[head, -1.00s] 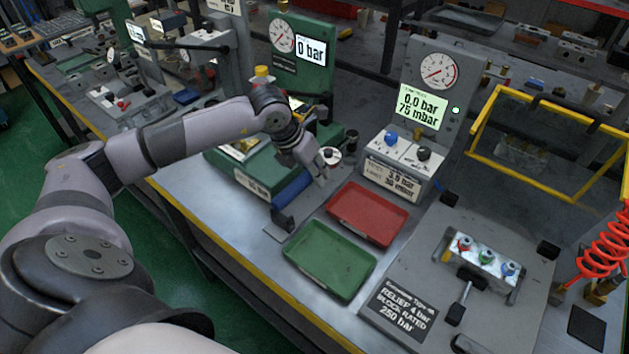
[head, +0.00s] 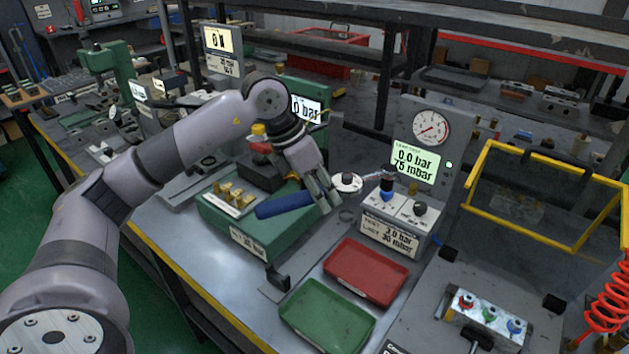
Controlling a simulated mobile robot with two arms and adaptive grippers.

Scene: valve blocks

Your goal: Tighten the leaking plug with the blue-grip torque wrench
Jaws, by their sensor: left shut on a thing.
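My left gripper (head: 322,200) is shut on the torque wrench, whose blue grip (head: 283,205) sticks out to the left of the fingers. The wrench is held above the bench, roughly level. Its far end appears to reach right, toward the front of the test panel, partly hidden by the gripper. The valve block (head: 487,311) sits in a fixture at the lower right, with red, green and blue-marked plugs on top. Which plug leaks cannot be told. The leak tester's screen (head: 414,160) reads 0.0 bar and 75 mbar. My right gripper is not in view.
A red tray (head: 365,272) and a green tray (head: 327,316) lie in front of the tester. A green box with brass fittings (head: 232,198) stands left of the wrench. A yellow-framed guard (head: 540,228) and a red coiled hose (head: 608,285) are at the right.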

